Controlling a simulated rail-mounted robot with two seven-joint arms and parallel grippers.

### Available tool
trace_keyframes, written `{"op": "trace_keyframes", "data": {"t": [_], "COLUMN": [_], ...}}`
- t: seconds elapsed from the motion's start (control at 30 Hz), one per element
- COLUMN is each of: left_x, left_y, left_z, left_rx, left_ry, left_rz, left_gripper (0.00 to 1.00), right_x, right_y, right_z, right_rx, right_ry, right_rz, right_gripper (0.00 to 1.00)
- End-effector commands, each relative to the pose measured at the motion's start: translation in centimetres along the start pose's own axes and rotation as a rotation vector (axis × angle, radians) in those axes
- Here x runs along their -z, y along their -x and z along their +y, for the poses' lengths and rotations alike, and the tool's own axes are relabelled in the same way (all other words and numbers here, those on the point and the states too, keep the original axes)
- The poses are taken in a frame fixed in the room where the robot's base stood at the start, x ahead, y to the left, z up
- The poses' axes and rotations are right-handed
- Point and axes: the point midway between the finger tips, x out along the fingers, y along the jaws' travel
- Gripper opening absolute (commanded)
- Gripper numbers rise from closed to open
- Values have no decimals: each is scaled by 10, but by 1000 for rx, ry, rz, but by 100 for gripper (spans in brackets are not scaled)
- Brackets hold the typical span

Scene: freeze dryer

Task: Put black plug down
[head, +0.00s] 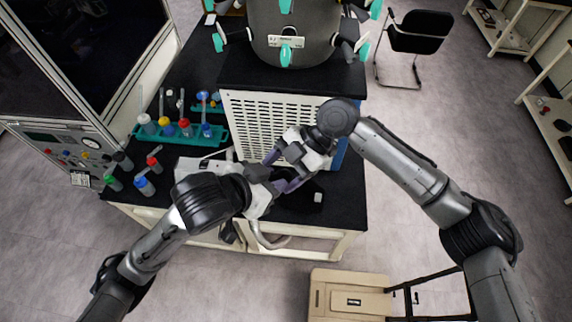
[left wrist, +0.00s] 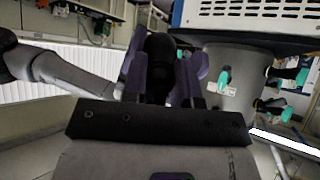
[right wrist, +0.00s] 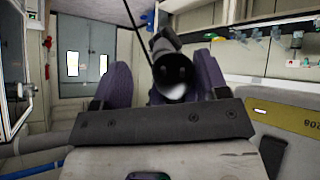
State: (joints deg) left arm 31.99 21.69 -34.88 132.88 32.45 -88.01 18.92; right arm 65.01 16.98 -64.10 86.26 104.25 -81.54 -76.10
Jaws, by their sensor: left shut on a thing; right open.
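My left gripper (head: 288,182) is above the front of the black bench, close to my right gripper (head: 272,160). In the left wrist view, the purple fingers of my left gripper (left wrist: 162,75) are shut on the black plug (left wrist: 158,68). In the right wrist view, the black plug (right wrist: 168,62) shows its pale round end between the spread purple fingers of my right gripper (right wrist: 160,82). The right gripper is open; I cannot tell whether its fingers touch the plug. In the head view the plug is hidden or too dark to make out between the grippers.
The black bench (head: 345,205) has a white vented unit (head: 262,125) behind the grippers. A teal rack (head: 160,139) with several capped bottles stands at the left, with loose capped tubes in front. The bench's front right corner looks clear.

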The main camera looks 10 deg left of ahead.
Motion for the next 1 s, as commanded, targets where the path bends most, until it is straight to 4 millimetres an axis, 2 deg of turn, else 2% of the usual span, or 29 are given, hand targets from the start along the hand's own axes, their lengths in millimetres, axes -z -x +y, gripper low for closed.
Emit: {"op": "trace_keyframes", "data": {"t": [0.2, 0.73, 1.0], "left_x": [0, 0, 0], "left_y": [0, 0, 0], "left_z": [0, 4, 6], "left_rx": [0, -13, -17], "left_ry": [0, -3, -4], "left_rz": [0, 0, 3], "left_gripper": [0, 0, 0], "right_x": [0, 0, 1], "right_y": [0, 1, 2], "right_z": [0, 2, 3], "right_rx": [0, -8, -11], "right_ry": [0, 1, 2], "right_rz": [0, -1, -2], "right_gripper": [66, 17, 19]}}
